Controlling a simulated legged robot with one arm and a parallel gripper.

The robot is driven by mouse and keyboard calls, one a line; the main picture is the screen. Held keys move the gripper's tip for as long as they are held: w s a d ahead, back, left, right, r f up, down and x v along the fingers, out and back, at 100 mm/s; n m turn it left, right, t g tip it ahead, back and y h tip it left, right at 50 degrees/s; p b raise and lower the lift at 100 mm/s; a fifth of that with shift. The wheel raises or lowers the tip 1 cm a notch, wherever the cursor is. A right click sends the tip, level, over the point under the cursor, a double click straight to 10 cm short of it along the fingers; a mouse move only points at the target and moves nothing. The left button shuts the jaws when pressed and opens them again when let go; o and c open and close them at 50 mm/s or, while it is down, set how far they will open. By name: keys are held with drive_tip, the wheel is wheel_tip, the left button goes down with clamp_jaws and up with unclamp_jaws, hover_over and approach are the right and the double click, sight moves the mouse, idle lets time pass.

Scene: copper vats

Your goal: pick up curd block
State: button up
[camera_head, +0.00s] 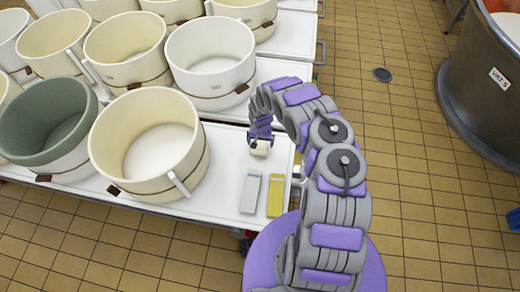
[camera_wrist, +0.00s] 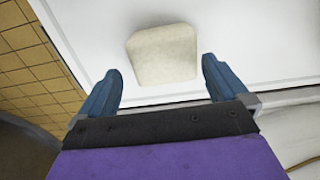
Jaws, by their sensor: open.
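The curd block (camera_wrist: 163,55) is a small cream-coloured block with rounded corners, on the white table top. In the wrist view it lies ahead of my gripper (camera_wrist: 163,80), roughly centred between the two blue fingers. The fingers are open and apart, with white surface showing on both sides of the block. In the head view my gripper (camera_head: 258,140) points down over the table near its right edge, with the curd block (camera_head: 259,150) showing just below it. I cannot tell whether the fingertips reach down beside the block.
A white-grey box (camera_head: 250,193) and a yellow box (camera_head: 276,196) lie on the table (camera_head: 225,150) in front of the block. A large cream tub (camera_head: 150,145) stands to the left, with several more tubs behind. A metal vat (camera_head: 485,80) stands at the right, across tiled floor.

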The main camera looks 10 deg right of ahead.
sight(259, 145)
drive_tip(key=f, duration=0.1)
drive_tip(key=f+b, duration=0.1)
drive_tip(key=f, duration=0.3)
drive_tip(key=shift+w+a+b, duration=0.15)
drive_tip(key=shift+a+b, duration=0.2)
drive_tip(key=shift+a, duration=0.05)
drive_tip(key=shift+d+f, duration=0.2)
drive_tip(key=shift+f, duration=0.3)
drive_tip(key=c, duration=0.9)
